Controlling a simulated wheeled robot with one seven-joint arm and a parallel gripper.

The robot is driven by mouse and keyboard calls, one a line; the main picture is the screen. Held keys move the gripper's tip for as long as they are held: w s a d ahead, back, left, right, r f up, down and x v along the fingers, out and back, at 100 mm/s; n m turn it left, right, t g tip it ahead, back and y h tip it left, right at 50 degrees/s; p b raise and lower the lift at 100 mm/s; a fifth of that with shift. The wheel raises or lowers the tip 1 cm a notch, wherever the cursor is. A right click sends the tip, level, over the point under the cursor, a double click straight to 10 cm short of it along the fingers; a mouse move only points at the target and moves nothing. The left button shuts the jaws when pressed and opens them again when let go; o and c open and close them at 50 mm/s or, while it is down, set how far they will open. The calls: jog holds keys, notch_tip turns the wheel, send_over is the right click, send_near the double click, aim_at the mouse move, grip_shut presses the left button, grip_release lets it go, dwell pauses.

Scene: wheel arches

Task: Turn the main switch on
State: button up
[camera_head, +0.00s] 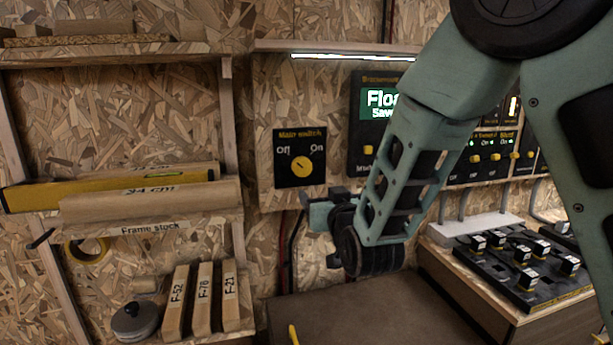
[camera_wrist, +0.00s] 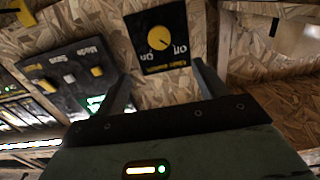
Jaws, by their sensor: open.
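The main switch is a black panel (camera_head: 285,178) on the wooden wall, with a round yellow knob (camera_head: 301,167). "Off" is printed at its upper left and "On" at its upper right. The knob's thin dark mark appears to lean toward the "Off" side. My gripper (camera_head: 318,215) is just below and right of the panel in the head view, apart from the knob. In the wrist view the switch panel (camera_wrist: 172,60) is upside down, and its knob (camera_wrist: 157,38) lies beyond the two spread fingers (camera_wrist: 164,86). The gripper is open with nothing between its fingers.
A shelf (camera_head: 150,224) with frame stock stands to the left. A black display panel (camera_head: 363,158) is right of the switch, partly behind my arm. A bench with black switch blocks (camera_head: 520,262) is at lower right. The wall around the switch is clear.

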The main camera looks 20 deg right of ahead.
aim_at(303, 169)
jog(key=w+p, duration=0.3)
jog(key=w, duration=1.4)
jog(key=shift+w+d+r, duration=0.1)
jog(key=shift+w, duration=0.1)
jog(key=c, duration=1)
